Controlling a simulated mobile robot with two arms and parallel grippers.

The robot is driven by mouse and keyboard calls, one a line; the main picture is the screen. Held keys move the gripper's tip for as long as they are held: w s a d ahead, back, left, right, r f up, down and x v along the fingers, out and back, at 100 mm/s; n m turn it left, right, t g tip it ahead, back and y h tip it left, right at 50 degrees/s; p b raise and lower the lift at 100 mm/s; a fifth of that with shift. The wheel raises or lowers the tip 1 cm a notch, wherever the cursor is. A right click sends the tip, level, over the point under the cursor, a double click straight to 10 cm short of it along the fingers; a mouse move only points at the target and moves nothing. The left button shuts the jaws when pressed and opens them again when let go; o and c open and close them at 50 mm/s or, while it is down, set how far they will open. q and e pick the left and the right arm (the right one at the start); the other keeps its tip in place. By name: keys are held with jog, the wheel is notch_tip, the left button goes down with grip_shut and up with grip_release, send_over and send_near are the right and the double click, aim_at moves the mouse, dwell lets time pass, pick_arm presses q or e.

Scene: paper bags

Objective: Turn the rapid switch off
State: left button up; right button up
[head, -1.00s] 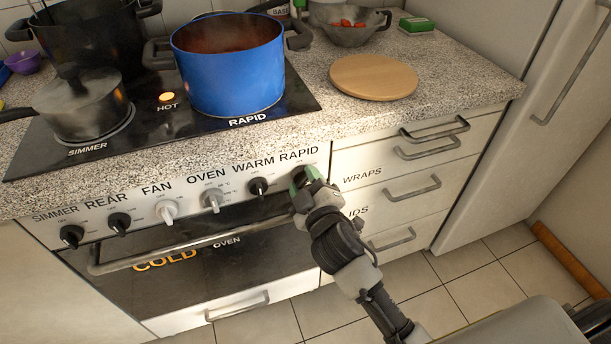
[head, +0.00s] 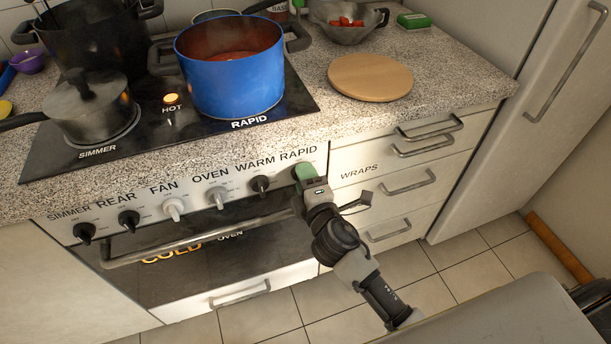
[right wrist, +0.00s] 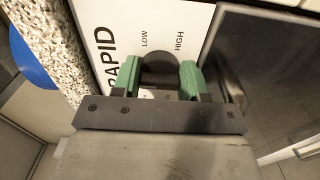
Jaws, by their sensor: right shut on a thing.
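The rapid switch (right wrist: 158,66) is a dark round knob on the white stove panel (right wrist: 170,22), with LOW and HIGH printed above it in the right wrist view. My right gripper (right wrist: 160,74) has its green fingers on both sides of this knob and is shut on it. In the head view my right gripper (head: 307,176) is at the panel under the RAPID label and hides the knob. The knob's pointer cannot be made out. My left gripper is not in view.
A blue pot (head: 231,72) stands on the RAPID burner. The warm knob (head: 261,184) is just left of my gripper. The oven handle (head: 190,240) runs below the knobs. Drawers with handles (head: 409,182) are to the right. A round wooden board (head: 370,77) lies on the counter.

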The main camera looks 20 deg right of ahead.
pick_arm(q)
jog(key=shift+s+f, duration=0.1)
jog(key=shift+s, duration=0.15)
pick_arm(e)
jog(key=o, duration=0.9)
jog(key=shift+s, duration=0.25)
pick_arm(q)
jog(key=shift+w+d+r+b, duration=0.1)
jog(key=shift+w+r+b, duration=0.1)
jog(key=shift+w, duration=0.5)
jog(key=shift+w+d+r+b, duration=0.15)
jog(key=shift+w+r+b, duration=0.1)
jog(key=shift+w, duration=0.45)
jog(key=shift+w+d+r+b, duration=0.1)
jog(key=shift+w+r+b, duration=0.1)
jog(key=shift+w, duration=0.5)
pick_arm(e)
jog(key=s, duration=1)
jog(key=shift+s+d, duration=0.15)
jog(key=shift+s, duration=0.05)
jog(key=shift+f, duration=0.15)
